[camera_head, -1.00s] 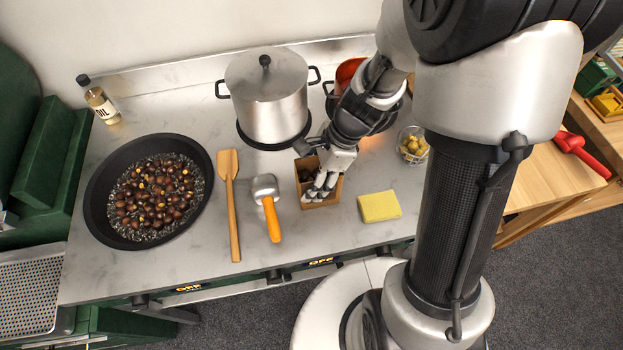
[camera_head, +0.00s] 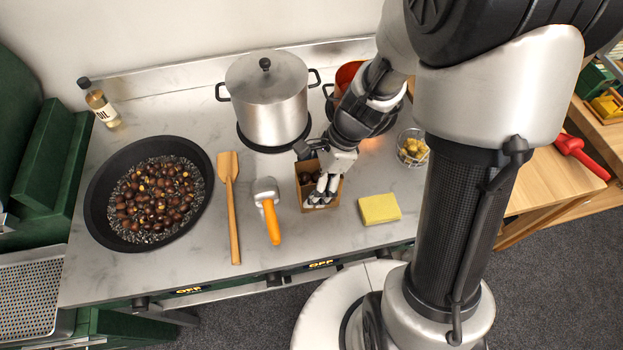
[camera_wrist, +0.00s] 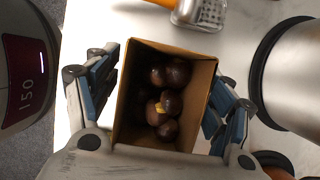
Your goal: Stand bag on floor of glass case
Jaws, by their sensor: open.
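The bag (camera_head: 306,196) is a small open-topped brown paper bag standing upright on the marble counter. It also shows in the wrist view (camera_wrist: 196,66), with several dark chestnuts (camera_wrist: 168,98) inside. My gripper (camera_head: 325,188) is over the bag from above. In the wrist view my gripper (camera_wrist: 160,95) has one finger on each side of the bag, open, with a small gap at the right. Whether the left finger touches the bag I cannot tell. The glass case is not recognisable in these views.
A dark pan (camera_head: 110,170) of chestnuts is at the left. A wooden spatula (camera_head: 233,205) and an orange-handled scoop (camera_head: 270,215) lie left of the bag. A yellow sponge (camera_head: 380,208) lies right.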

